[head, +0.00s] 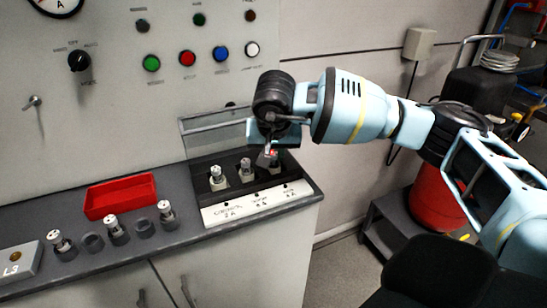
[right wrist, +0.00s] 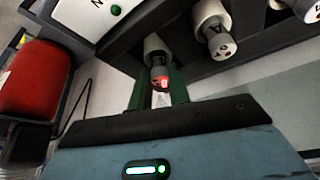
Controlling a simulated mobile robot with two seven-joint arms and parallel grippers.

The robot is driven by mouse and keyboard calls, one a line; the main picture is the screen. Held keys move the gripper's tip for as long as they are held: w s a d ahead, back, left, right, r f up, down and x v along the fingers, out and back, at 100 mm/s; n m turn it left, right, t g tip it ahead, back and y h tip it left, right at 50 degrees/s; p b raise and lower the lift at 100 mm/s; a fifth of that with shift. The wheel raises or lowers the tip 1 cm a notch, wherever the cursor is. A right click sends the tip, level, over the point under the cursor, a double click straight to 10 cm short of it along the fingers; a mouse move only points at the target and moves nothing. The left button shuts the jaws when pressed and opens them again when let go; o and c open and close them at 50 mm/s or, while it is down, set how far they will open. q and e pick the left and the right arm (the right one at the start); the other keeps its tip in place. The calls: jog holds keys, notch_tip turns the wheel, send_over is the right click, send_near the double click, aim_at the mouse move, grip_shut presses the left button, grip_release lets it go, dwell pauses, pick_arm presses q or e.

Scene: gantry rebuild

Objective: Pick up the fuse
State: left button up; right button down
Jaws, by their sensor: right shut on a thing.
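My right gripper (head: 268,156) reaches down over the right end of the black fuse block (head: 205,188) on the counter. It is shut on a fuse with a red, lit-looking end, and this fuse (right wrist: 158,72) shows between the green fingers in the right wrist view. The right gripper (right wrist: 160,98) hides much of it in the head view. I cannot tell whether the fuse is still seated in its socket. Two other fuses stand upright in the block, a left fuse (head: 218,176) and a middle fuse (head: 246,168). My left gripper is not in view.
A red tray (head: 120,196) lies on the counter. In front of it stand several fuses, such as one fuse (head: 166,211), among round black holders (head: 93,243). A raised clear cover (head: 210,122) is behind the block. The control panel wall (head: 120,110) rises behind.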

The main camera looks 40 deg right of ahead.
aim_at(274, 155)
jog(key=shift+r, duration=0.15)
notch_tip(274, 155, up, 3)
jog(key=shift+s+r, duration=0.1)
jog(key=shift+r, duration=0.1)
jog(key=s+d+b, duration=0.1)
jog(key=s+d, duration=0.2)
jog(key=s, duration=0.4)
jog(key=s+d+r, duration=0.1)
jog(key=s+d, duration=0.2)
jog(key=s, duration=0.4)
jog(key=shift+s+d+r+b, duration=0.15)
jog(key=shift+s+d+b, duration=0.1)
jog(key=shift+b, duration=0.15)
